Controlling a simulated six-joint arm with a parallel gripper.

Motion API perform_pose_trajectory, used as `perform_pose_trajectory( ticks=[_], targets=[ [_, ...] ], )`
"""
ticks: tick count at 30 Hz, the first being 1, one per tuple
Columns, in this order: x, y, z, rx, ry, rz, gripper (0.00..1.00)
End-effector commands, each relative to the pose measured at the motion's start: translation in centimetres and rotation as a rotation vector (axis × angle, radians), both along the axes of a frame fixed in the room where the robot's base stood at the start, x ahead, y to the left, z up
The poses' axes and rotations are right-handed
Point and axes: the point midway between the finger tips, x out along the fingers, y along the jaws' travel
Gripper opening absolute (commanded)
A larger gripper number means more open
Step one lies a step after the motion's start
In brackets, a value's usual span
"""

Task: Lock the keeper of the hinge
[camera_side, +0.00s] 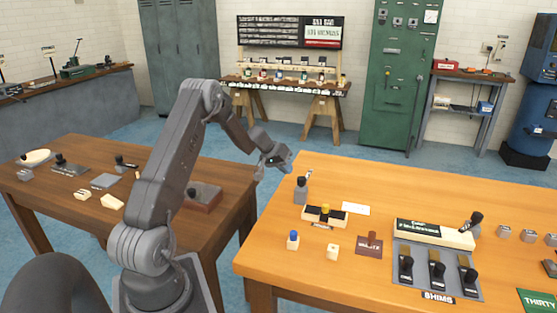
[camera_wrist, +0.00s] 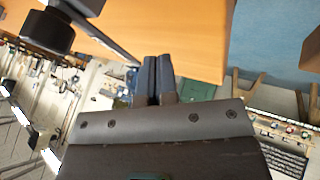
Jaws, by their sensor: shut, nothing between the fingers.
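My gripper (camera_side: 277,162) is shut and empty, raised beyond the left rear corner of the light wooden table; its closed fingers also show in the wrist view (camera_wrist: 157,62). A pale fixture with dark blocks and a yellow knob (camera_side: 325,208) lies near the left part of that table, in front of and below the gripper. I cannot tell for sure that it is the hinge, or which part is the keeper. In the wrist view, a large dark knob (camera_wrist: 48,32) shows at upper left, apart from the fingers.
The light table (camera_side: 270,265) also holds a grey black-topped bottle (camera_side: 301,189), a blue-topped block (camera_side: 292,241), a pale block (camera_side: 333,251), a dark red plate (camera_side: 369,250) and a grey shims tray (camera_side: 420,282). A dark table (camera_side: 150,220) with loose parts stands left.

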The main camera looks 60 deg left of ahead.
Motion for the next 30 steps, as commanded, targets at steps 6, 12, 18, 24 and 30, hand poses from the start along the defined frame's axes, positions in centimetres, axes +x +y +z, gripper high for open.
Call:
perform_pose_trajectory(
  ticks=[6, 12, 18, 24, 30],
  targets=[
    [2.2, -2.1, -0.7, 0.0, 0.001, -0.001, 0.0],
    [3.1, -3.0, -0.7, 0.0, 0.001, 0.001, 0.0],
    [3.1, -3.1, -0.7, 0.001, 0.001, 0.002, 0.0],
    [3.1, -3.1, -0.7, 0.001, 0.001, -0.001, 0.0],
    [3.4, -3.1, -0.6, 0.0, 0.0, -0.036, 0.0]
  ],
)
